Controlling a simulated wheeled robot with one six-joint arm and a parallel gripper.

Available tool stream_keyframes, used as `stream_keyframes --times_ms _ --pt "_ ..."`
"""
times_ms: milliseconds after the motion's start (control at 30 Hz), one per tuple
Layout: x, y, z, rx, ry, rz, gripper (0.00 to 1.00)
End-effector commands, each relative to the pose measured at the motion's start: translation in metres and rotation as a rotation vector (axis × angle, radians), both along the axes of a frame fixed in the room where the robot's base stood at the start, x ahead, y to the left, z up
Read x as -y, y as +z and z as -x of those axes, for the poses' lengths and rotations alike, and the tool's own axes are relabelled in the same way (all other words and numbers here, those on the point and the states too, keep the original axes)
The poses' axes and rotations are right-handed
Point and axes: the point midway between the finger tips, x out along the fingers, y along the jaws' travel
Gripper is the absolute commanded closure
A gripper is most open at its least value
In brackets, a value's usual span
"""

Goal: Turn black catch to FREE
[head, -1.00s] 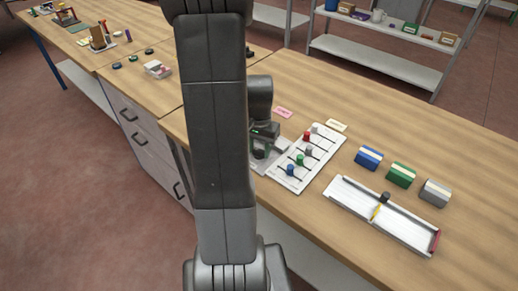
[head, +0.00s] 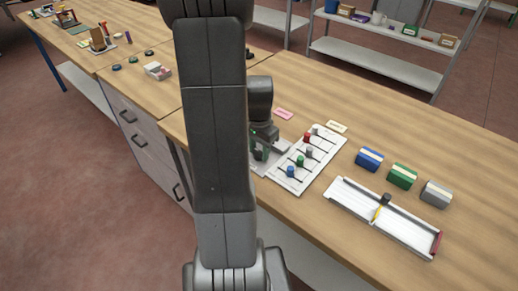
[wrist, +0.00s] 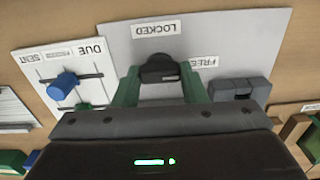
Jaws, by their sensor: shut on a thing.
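In the wrist view the black catch (wrist: 160,67) sits on a grey plate (wrist: 118,45) between the green fingers of my gripper (wrist: 160,82). The fingers are shut on it from both sides. The LOCKED label (wrist: 155,30) is just above the catch in the picture, and the FREE label (wrist: 197,62) is to its right; both read upside down. The fingers hide the catch's sides, so I cannot tell exactly where it points. In the head view my gripper (head: 261,150) is low over the bench, and my arm hides most of the plate.
A grey block (wrist: 240,90) stands on the plate right of my gripper. A white slider board (head: 318,150) with coloured knobs is close beside the plate.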

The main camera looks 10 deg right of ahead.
Motion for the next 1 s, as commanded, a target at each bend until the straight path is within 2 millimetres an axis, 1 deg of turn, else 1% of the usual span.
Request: stream_keyframes --times_ms 67,100,167,200,500,633,767,1000 --pt "0.000 0.001 -0.001 0.003 -0.002 0.001 0.85" --pt "0.000 0.001 -0.001 0.004 -0.001 0.001 0.60" --pt "0.000 0.001 -0.001 0.003 -0.001 0.001 0.48" --pt "0.000 0.001 -0.001 0.003 -0.001 0.000 0.40" --pt "0.000 0.001 0.000 0.001 0.000 0.000 0.40" --pt "0.000 0.010 -0.001 0.004 0.000 0.001 0.40" --pt "0.000 0.032 -0.001 0.007 0.000 0.001 0.40" --pt "0.000 0.088 -0.001 0.008 0.000 0.001 0.40"
